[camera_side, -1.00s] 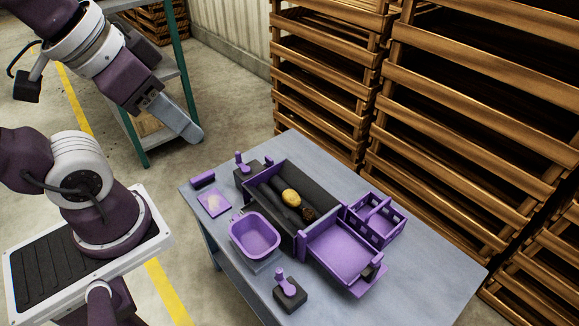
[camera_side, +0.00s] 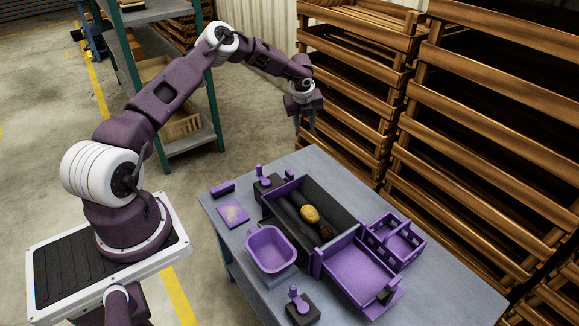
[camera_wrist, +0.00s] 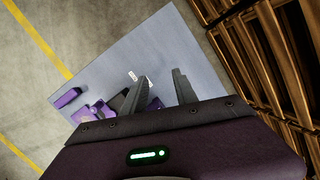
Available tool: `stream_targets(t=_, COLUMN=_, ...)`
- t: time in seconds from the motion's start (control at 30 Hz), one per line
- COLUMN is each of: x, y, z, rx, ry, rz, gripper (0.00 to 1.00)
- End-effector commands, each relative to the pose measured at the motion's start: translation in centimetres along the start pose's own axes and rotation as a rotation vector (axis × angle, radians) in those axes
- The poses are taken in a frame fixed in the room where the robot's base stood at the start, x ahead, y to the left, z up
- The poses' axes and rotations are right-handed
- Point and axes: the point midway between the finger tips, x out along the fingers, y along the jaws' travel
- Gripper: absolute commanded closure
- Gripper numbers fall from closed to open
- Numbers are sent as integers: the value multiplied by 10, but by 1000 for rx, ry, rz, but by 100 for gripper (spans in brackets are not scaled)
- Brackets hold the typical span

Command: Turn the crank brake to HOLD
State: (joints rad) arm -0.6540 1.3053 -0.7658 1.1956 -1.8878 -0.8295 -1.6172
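Two purple levers on black bases stand on the table, and I cannot tell which is the crank brake or read HOLD. One lever (camera_side: 261,174) is at the back left of the grader (camera_side: 335,205), the other (camera_side: 297,296) at the front edge. A small purple knob (camera_side: 289,175) shows behind the grader's back wall. My gripper (camera_side: 304,124) hangs above the table's back edge, fingers pointing down, clear of everything. In the wrist view my gripper (camera_wrist: 155,82) has its fingers apart with nothing between them. Purple parts (camera_wrist: 97,110) are partly hidden behind the gripper there.
The grader trough holds a yellow potato (camera_side: 310,214) and a dark one (camera_side: 327,232). A purple bin (camera_side: 268,246), a purple tray (camera_side: 355,270) and a divided box (camera_side: 397,240) surround it. Wooden crates (camera_side: 355,60) stack behind the table (camera_side: 450,290). A shelf (camera_side: 185,85) stands at the back left.

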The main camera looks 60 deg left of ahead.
Motion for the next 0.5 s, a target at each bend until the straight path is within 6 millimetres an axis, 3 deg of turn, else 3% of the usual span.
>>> stream_targets(t=0.03, x=28, y=26, z=-17, rx=-135, ry=83, rz=60, gripper=65)
stream_targets(t=0.13, x=57, y=60, z=-45, rx=-325, ry=197, rz=157, gripper=65)
stream_targets(t=0.23, x=71, y=71, z=-58, rx=-389, ry=237, rz=192, gripper=65)
stream_targets(t=0.5, x=118, y=78, z=-72, rx=-388, ry=237, rz=193, gripper=65)
